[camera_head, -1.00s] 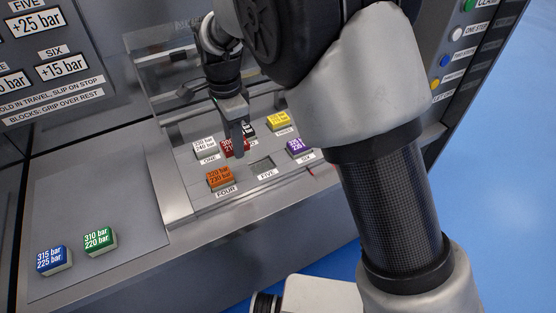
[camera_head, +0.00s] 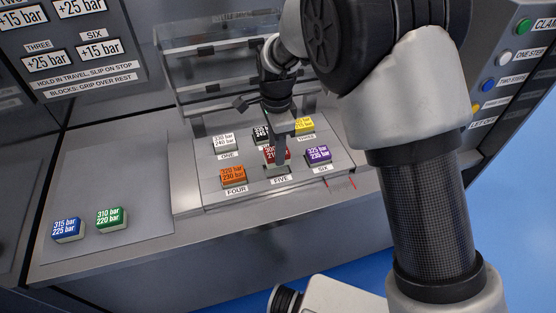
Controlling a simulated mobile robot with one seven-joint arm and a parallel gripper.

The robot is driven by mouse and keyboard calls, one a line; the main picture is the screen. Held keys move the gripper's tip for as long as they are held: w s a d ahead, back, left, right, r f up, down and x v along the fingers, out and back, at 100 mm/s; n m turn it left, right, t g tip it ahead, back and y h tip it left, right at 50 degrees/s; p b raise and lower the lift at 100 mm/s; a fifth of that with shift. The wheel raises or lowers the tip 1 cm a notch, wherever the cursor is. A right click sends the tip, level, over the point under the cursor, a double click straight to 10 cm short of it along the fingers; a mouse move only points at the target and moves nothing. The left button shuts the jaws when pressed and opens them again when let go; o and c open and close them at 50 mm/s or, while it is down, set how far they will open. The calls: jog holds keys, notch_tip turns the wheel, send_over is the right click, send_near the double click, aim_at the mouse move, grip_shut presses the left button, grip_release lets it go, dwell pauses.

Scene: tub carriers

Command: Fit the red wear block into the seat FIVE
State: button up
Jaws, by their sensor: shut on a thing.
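The red wear block (camera_head: 271,155) is at seat FIVE, in the front row between the orange and purple blocks. My gripper (camera_head: 279,148) reaches down from behind and is shut on the red block, its finger covering part of the top. The label FIVE (camera_head: 281,180) shows just in front. Seat FIVE itself is mostly hidden by the block and finger. I cannot tell whether the block is down in the seat or just above it.
An orange block (camera_head: 233,176) stands at FOUR and a purple block (camera_head: 318,156) at SIX. White (camera_head: 223,140), black (camera_head: 261,132) and yellow (camera_head: 304,125) blocks stand behind. Blue (camera_head: 67,229) and green (camera_head: 111,219) blocks lie on the bare plate at left.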

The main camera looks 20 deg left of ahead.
jog(key=shift+f, duration=2.15)
jog(key=shift+f, duration=0.2)
jog(key=o, duration=1.1)
jog(key=shift+r, duration=0.1)
notch_tip(320, 180, up, 12)
jog(key=shift+r, duration=0.15)
jog(key=shift+d, duration=0.1)
